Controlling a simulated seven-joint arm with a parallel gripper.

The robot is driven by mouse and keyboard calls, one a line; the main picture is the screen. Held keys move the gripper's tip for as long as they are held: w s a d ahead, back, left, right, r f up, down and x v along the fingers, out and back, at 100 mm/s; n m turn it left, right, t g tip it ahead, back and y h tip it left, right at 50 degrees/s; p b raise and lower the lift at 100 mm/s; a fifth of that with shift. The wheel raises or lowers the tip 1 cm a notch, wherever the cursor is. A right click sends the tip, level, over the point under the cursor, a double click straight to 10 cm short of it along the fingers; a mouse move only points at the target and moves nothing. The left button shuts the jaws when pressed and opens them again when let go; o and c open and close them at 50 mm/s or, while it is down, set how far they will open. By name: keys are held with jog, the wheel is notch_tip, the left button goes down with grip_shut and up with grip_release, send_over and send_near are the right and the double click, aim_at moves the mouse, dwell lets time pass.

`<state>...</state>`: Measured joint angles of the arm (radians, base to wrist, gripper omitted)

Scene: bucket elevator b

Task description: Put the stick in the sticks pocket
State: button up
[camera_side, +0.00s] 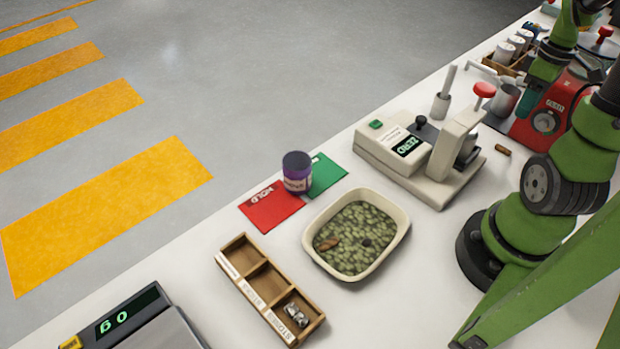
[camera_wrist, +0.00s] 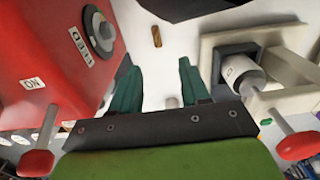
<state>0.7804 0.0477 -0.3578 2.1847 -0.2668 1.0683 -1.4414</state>
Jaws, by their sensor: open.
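A brown stick-like piece (camera_side: 328,243) lies on the green pellets in the cream tray (camera_side: 405,228). A wooden box (camera_side: 237,262) has three pockets. The middle pocket, labelled STICKS, looks empty; the near pocket, labelled STONES, holds grey stones (camera_side: 296,315). The far label is too small to read. My gripper (camera_wrist: 158,76) is open with nothing between its teal fingers. It is at the upper right of the side view, by the red machine, far from tray and box. Another small brown piece (camera_side: 502,149) lies on the bench; what appears to be it shows beyond my fingers (camera_wrist: 157,36).
The red FEED machine (camera_side: 553,112) and the beige press (camera_side: 385,155) with a red knob stand on either side of my gripper. A purple jar (camera_side: 297,172) stands by red and green cards. A scale (camera_side: 150,325) is at lower left.

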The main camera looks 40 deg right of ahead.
send_over(504, 148)
jog(key=f, duration=0.7)
jog(key=shift+a+f, duration=0.2)
jog(key=shift+f, duration=0.05)
jog(key=f, duration=0.5)
jog(key=shift+d, duration=0.3)
jog(key=shift+c, duration=0.3)
jog(key=c, duration=0.8)
